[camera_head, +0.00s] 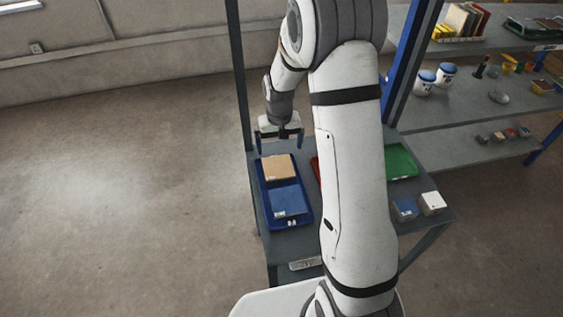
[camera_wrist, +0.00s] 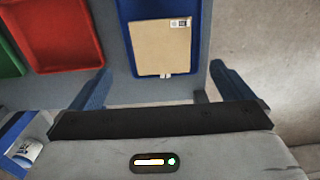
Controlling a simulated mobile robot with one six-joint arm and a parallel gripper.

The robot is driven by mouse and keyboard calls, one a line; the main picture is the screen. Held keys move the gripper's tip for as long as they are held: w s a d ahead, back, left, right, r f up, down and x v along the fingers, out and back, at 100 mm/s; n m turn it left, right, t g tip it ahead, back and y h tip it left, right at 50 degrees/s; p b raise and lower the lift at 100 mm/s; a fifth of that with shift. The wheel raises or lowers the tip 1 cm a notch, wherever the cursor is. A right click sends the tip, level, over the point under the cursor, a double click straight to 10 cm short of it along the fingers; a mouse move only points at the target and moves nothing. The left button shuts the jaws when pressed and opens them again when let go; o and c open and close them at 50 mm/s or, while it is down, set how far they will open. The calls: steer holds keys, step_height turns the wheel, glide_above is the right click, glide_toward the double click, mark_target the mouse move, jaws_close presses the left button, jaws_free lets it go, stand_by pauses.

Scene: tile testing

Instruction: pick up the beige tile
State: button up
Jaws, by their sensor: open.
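The beige tile (camera_head: 278,167) lies flat in the far half of the blue tray (camera_head: 262,205). A blue tile (camera_head: 288,200) lies in the near half of that tray. In the wrist view the beige tile (camera_wrist: 160,45) shows with a small white label near one corner; the blue tray (camera_wrist: 124,45) runs out of frame at the top. My gripper (camera_head: 280,142) is at the far end of the tray, above the table, fingers pointing down. In the wrist view my gripper (camera_wrist: 160,70) is open and empty, its two fingers spread wider than the tile.
A red tray (camera_wrist: 65,35) lies beside the blue one, with a green tray (camera_head: 401,161) beyond. My arm hides much of the table's middle. Blue (camera_head: 404,209) and white (camera_head: 432,203) boxes stand at the right edge. A dark upright post (camera_head: 239,75) rises behind the table. Loaded shelves (camera_head: 455,125) stand at right.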

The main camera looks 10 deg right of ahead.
mark_target(278, 168)
steer(key=f, duration=0.1)
steer(key=w+f, duration=0.1)
steer(key=f, duration=0.1)
steer(key=shift+w, duration=0.1)
step_height(278, 168, down, 7)
steer(key=shift+a+f+p, duration=0.1)
steer(key=shift+f+p, duration=0.1)
steer(key=shift+p, duration=0.65)
steer(key=shift+c, duration=0.2)
steer(key=c, duration=0.8)
